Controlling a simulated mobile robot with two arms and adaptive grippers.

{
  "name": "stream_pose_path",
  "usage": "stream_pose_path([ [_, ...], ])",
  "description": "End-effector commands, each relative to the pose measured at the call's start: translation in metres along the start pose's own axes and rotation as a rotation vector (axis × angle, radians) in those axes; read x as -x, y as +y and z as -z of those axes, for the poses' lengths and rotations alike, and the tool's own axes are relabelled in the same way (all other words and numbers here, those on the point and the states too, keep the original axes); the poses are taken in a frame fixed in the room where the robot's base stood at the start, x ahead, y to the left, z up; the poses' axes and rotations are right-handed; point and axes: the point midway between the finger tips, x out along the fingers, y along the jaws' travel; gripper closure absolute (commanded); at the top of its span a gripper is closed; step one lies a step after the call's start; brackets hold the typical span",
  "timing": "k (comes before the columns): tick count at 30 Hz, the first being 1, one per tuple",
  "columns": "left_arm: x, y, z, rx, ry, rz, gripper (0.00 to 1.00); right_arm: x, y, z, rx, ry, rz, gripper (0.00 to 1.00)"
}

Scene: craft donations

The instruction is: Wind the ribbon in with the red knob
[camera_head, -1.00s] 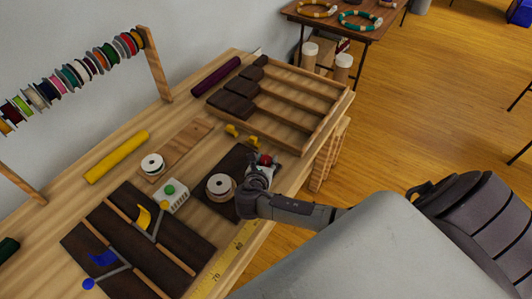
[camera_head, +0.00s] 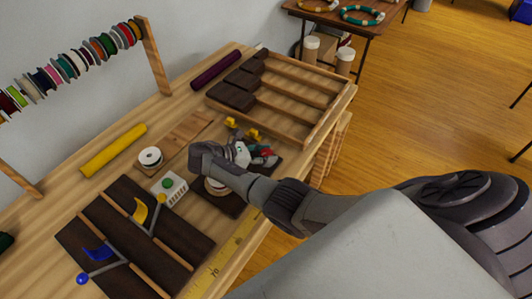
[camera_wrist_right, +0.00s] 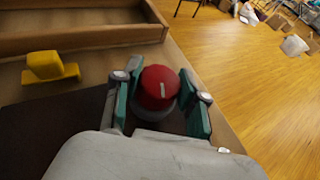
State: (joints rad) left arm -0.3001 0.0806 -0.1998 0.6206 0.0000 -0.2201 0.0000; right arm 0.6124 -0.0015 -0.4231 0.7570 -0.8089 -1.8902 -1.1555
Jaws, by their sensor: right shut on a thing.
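The red knob (camera_wrist_right: 158,88) has a pale line on its top and shows between the green-padded fingers in the right wrist view. My right gripper (camera_head: 262,155) is shut on it; only a little red shows in the head view. The knob is at the right part of a dark board (camera_head: 232,208). On that board a pale spool (camera_head: 214,188) is mostly hidden by my right arm. Another white spool (camera_head: 150,157) sits on a wooden strip to the left. I cannot make out a ribbon strand between them. My left gripper is out of view.
Yellow pegs (camera_head: 253,135) stand just behind the board, with a compartment tray (camera_head: 318,115) beyond. A white box with a green button (camera_head: 168,184) and a dark board with blue and yellow levers (camera_head: 120,205) are to the left. A yellow ruler (camera_head: 222,262) runs along the front edge.

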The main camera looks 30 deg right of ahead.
Motion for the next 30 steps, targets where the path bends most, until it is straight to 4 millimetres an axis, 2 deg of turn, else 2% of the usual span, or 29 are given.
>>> stream_pose_path([
  [1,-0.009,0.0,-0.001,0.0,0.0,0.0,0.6,-0.001,0.002,0.002,-0.017,-0.002,0.033,0.93],
  [3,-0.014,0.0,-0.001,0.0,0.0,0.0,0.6,-0.001,0.002,0.002,-0.035,-0.002,0.075,0.93],
  [12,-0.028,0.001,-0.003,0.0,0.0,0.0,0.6,-0.001,0.002,-0.001,-0.085,-0.004,0.194,0.93],
  [30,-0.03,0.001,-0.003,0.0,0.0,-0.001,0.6,-0.001,0.001,-0.002,-0.099,-0.003,0.225,0.93],
])
